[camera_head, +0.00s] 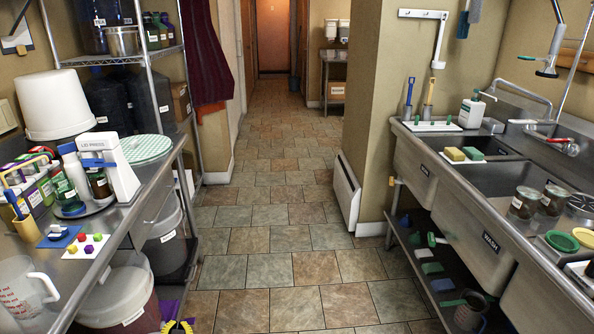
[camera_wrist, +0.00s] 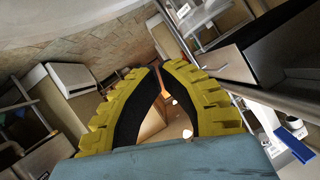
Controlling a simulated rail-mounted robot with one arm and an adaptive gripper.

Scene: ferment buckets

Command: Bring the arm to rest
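My gripper (camera_head: 178,326) shows only as a small yellow and black piece at the bottom edge of the head view, over the floor near the left table. In the wrist view its two ribbed yellow fingers with black inner pads (camera_wrist: 160,68) curve toward each other. Their tips lie very close together, and a wider gap shows between the pads lower down. Nothing is held between them. Whether the tips touch is not clear. Most of my arm is outside the head view.
The steel sink unit (camera_head: 470,222) runs along the right. The tiled aisle (camera_head: 285,240) between is clear. A white wall heater (camera_head: 345,193) juts beside it.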

